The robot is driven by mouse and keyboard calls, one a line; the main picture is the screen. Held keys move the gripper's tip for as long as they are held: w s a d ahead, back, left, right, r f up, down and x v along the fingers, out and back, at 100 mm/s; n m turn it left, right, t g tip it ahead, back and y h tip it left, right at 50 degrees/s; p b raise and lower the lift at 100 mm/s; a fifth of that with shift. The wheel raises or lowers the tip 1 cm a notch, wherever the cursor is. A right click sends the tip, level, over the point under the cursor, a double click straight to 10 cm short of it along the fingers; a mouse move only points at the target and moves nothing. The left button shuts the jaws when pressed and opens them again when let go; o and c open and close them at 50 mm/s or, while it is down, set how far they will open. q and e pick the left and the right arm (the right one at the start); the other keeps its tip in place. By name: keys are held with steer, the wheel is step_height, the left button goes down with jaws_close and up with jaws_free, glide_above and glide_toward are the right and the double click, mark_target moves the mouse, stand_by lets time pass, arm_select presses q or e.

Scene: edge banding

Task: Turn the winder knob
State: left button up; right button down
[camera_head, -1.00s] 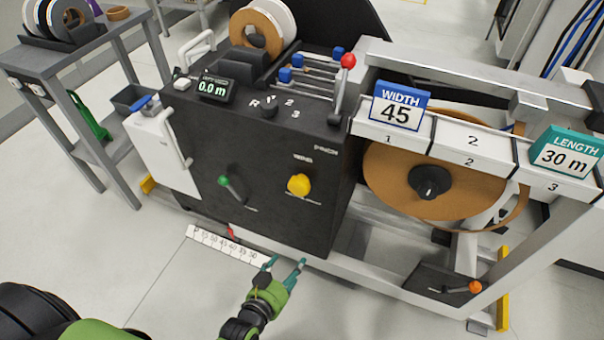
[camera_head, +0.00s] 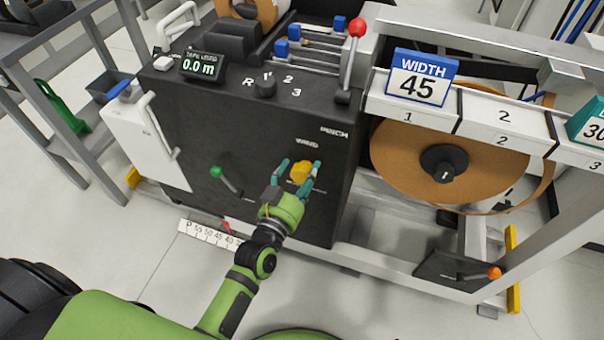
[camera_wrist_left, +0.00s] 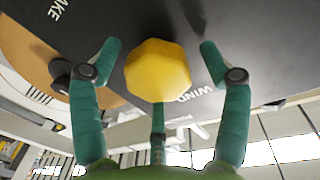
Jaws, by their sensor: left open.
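The winder knob (camera_head: 301,172) is a yellow faceted knob on the front of the dark machine panel (camera_head: 185,125), below the word WIND. My left gripper (camera_head: 298,178) is at the knob, with its teal fingers spread on both sides of it. In the left wrist view the knob (camera_wrist_left: 158,70) sits between the open fingers (camera_wrist_left: 158,62), with visible gaps to the two upper fingers. A third finger is below the knob; whether it touches cannot be told. My right gripper does not show.
A green-tipped lever (camera_head: 216,172) sticks out left of the knob. A red-topped lever (camera_head: 357,28) stands above. The display (camera_head: 202,67) reads 0.0 m. A large brown reel (camera_head: 400,165) is to the right, under the WIDTH 45 sign (camera_head: 422,77).

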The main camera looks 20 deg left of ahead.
arm_select(q)
steer(key=shift+w, duration=0.1)
steer(key=c, duration=1.1)
steer(key=shift+c, duration=0.2)
steer(key=shift+r, duration=0.1)
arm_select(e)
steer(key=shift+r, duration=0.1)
arm_select(q)
steer(key=shift+r, duration=0.1)
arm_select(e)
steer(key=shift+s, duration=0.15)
